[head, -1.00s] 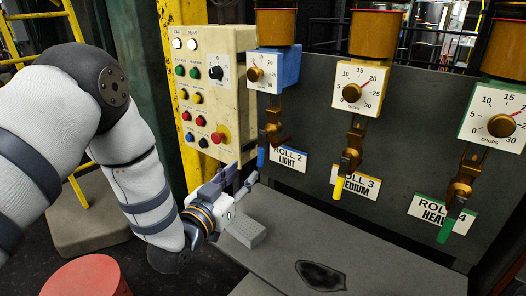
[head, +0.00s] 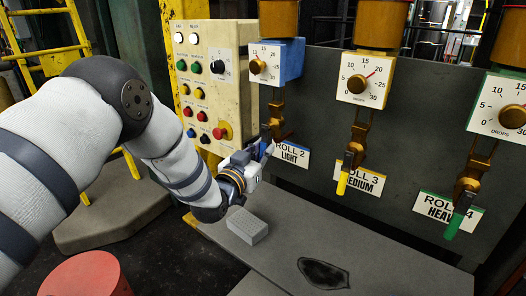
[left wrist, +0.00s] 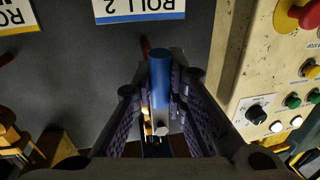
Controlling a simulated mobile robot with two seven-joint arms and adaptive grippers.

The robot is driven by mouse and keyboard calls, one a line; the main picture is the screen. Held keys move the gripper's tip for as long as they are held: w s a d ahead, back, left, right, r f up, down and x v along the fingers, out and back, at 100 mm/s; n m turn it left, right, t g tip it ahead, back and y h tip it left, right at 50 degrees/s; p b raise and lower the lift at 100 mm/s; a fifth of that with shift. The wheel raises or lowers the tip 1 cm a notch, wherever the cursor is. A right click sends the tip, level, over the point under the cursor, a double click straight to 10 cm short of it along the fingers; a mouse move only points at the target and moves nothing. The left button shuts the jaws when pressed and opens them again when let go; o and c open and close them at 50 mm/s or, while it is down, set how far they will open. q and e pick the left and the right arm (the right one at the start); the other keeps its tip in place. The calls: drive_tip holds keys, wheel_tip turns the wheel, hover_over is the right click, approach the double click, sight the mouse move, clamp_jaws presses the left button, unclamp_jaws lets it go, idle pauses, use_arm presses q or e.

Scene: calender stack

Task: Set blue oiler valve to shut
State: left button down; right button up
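The blue oiler (head: 289,60) has a white drops dial and a brass valve (head: 277,112) below it. Its blue lever (left wrist: 160,78) lies between the two fingers of my left gripper (left wrist: 160,88) in the left wrist view. The fingers stand apart on both sides of the lever, and I see no clear grip on it. In the head view my left gripper (head: 262,152) is at the valve's lower end and hides most of the lever. My right gripper is not in view.
A cream control panel (head: 209,120) with buttons stands close left of the blue valve. The yellow-lever (head: 343,183) and green-lever (head: 455,225) valves hang to the right. A grey block (head: 247,226) and a dark stain (head: 323,273) are on the ledge below.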

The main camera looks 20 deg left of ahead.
use_arm(q)
drive_tip(key=shift+a+m, duration=0.1)
drive_tip(key=shift+m, duration=0.2)
drive_tip(key=w+a+r+m+t+h, duration=0.1)
drive_tip(key=a+r+m+h, duration=0.3)
drive_tip(key=m, duration=1.5)
drive_tip(key=shift+w+a+r+m+p, duration=0.4)
drive_tip(key=shift+a+r, duration=0.2)
drive_tip(key=shift+r, duration=0.3)
drive_tip(key=c, duration=1.6)
unclamp_jaws()
drive_tip(key=v, duration=1.2)
